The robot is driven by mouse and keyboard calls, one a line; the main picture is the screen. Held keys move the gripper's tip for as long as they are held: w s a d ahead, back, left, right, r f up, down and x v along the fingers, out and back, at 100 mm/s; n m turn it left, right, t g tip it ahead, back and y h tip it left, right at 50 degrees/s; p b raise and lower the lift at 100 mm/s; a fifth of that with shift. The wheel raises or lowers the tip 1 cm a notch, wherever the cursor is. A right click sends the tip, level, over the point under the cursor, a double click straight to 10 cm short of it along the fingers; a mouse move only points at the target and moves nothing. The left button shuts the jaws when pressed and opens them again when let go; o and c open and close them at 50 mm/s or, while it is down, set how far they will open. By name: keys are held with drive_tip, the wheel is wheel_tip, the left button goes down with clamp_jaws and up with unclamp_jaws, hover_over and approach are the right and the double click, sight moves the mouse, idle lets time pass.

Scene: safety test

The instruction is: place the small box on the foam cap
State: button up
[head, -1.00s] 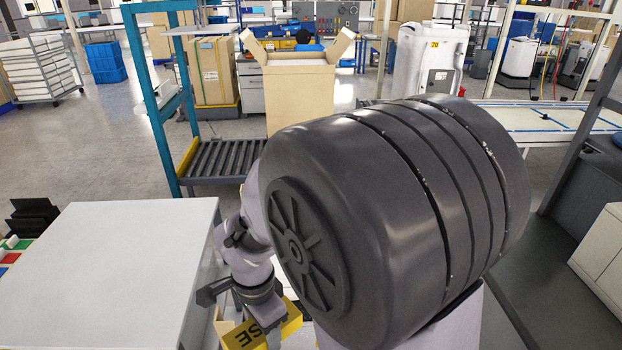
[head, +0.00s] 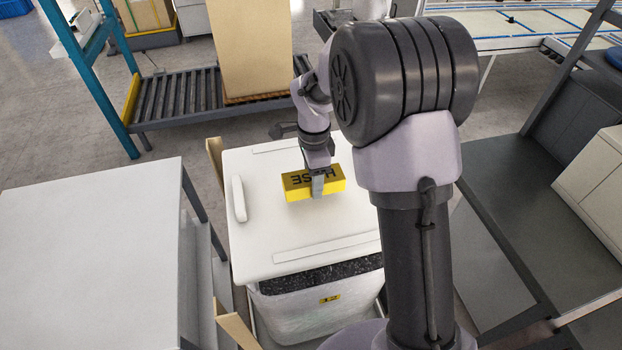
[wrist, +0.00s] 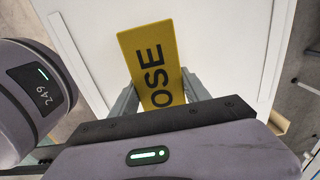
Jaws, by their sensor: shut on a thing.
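The small box (head: 298,184) is yellow with dark lettering. My gripper (head: 318,186) is shut on it, with a finger across its near side. The foam cap (head: 290,232) is the white slab with raised strips on top of a white bin with dark filling. The box is over the middle of the cap; I cannot tell whether it touches. In the wrist view the box (wrist: 150,50) sticks out between the two fingers of my gripper (wrist: 160,97), with the white cap (wrist: 225,45) behind it. The box's underside is hidden.
A bare white table (head: 90,250) stands to the left of the bin. A roller conveyor (head: 175,98) with a tall cardboard box (head: 250,45) on it is behind. Dark grey surfaces and pale boxes (head: 600,190) are on the right. Wooden posts (head: 238,330) stand at the bin's left.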

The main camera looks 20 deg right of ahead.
sight(309, 180)
drive_tip(key=w, duration=0.2)
drive_tip(key=shift+w+a+f, duration=0.1)
drive_tip(key=shift+w+a, duration=0.05)
drive_tip(key=shift+w, duration=0.2)
drive_tip(key=shift+w+f+b, duration=0.15)
drive_tip(key=shift+f+b, duration=0.25)
drive_tip(key=shift+f, duration=0.5)
drive_tip(key=shift+w+f+b, duration=0.15)
drive_tip(key=shift+f+b, duration=0.2)
drive_tip(key=shift+f, duration=0.5)
drive_tip(key=shift+f, duration=0.25)
drive_tip(key=o, duration=1.5)
drive_tip(key=shift+r, duration=0.1)
